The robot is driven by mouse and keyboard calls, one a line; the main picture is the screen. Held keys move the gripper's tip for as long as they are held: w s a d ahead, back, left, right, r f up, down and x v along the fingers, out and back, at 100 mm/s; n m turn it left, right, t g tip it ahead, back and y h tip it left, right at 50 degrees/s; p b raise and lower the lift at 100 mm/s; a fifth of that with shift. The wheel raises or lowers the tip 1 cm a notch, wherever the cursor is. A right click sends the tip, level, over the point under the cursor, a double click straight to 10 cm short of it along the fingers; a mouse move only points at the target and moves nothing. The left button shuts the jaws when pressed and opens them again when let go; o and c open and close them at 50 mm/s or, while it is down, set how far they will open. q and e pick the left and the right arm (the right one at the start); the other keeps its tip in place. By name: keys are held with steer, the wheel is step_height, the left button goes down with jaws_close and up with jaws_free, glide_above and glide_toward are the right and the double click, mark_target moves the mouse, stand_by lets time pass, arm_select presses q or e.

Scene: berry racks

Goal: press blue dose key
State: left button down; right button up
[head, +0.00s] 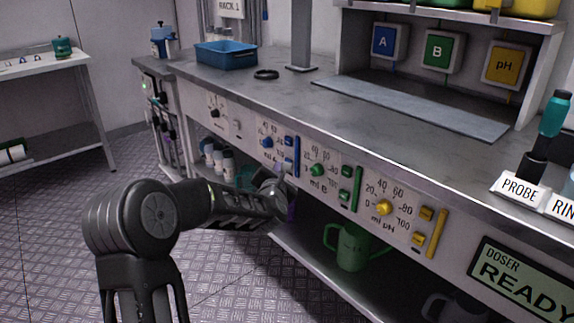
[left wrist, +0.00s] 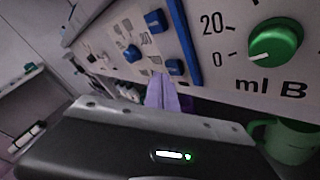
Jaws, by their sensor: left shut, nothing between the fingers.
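The blue dose controls are on the bench's front panel: a round blue knob (head: 267,142), a small upper blue key (head: 289,141) and a tall blue bar (head: 297,156). The left wrist view shows the knob (left wrist: 132,53), the upper key (left wrist: 156,20), a lower blue key (left wrist: 175,67) and the bar (left wrist: 181,38). No legible label tells which key is the dose key. My left gripper (head: 284,178) is shut and empty in front of the blue group's lower part. Its pale fingertips (left wrist: 161,78) appear just left of and below the lower key; contact cannot be told. My right gripper is not in view.
Right of the blue group are green controls (head: 318,170) and yellow controls (head: 383,207). The doser display (head: 525,280) reads READY. A green jug (head: 352,246) and bottles stand on the shelf below. A blue tray (head: 226,56) is on the bench; the patterned floor at left is clear.

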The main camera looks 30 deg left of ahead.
arm_select(q)
steer(key=shift+w+d, duration=0.1)
steer(key=shift+w, duration=0.15)
steer(key=shift+w+d, duration=0.1)
steer(key=shift+w, duration=0.3)
stand_by(0.7)
steer(key=shift+b, duration=0.3)
steer(key=shift+s+a+b, duration=0.2)
steer(key=shift+s+b, duration=0.55)
steer(key=shift+s, duration=0.1)
steer(key=s+b, duration=0.1)
steer(key=s+a+b, duration=0.1)
steer(key=s, duration=0.1)
steer(key=s+b, duration=0.1)
steer(key=b, duration=0.1)
steer(key=shift+s+a, duration=0.25)
steer(key=shift+s, duration=0.15)
stand_by(0.5)
